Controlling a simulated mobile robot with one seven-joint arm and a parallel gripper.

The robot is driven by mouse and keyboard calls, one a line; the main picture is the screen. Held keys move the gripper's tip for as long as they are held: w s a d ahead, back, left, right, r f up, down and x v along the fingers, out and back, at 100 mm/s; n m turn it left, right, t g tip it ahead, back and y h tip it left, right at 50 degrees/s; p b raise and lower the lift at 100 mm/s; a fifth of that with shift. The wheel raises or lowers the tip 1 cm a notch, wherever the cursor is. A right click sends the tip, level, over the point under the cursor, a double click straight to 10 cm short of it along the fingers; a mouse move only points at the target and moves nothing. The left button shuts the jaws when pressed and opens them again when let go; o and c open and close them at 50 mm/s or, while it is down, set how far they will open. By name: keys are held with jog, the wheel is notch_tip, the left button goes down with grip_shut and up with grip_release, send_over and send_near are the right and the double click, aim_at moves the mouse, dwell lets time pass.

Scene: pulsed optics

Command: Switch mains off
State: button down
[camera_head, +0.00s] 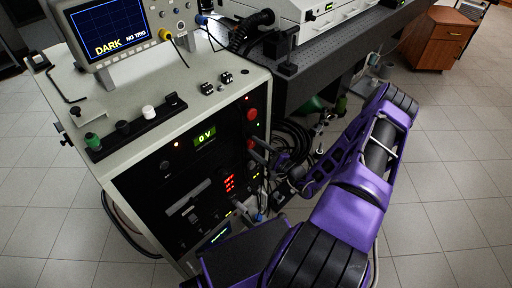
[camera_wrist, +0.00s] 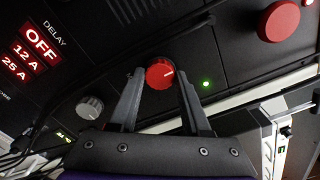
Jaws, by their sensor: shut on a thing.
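In the wrist view, a round red knob (camera_wrist: 159,74) with a white pointer line sits on the black front panel. The line points to the right. My gripper (camera_wrist: 160,80) is shut on the red knob, with one grey finger on each side of it. A green light (camera_wrist: 206,84) glows right of the knob. A red display (camera_wrist: 35,48) at the left reads OFF, 12 A and 25 A. In the head view the black front panel (camera_head: 150,185) is on the cabinet's side, and my purple arm reaches to its lower right. The knob is hard to make out there.
A grey knob (camera_wrist: 90,107) is left of my gripper, and a large red button (camera_wrist: 282,21) is at upper right. In the head view, an oscilloscope (camera_head: 112,32) reads DARK, NO TRIG; a green display (camera_head: 204,135) reads 0 V. Cables hang behind my gripper. Tiled floor is free at right.

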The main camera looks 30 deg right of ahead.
jog(key=shift+c, duration=1.9)
grip_release()
jog(key=v, duration=1.7)
jog(key=shift+s+b, duration=0.2)
jog(key=shift+b, duration=0.2)
jog(key=shift+r, duration=0.1)
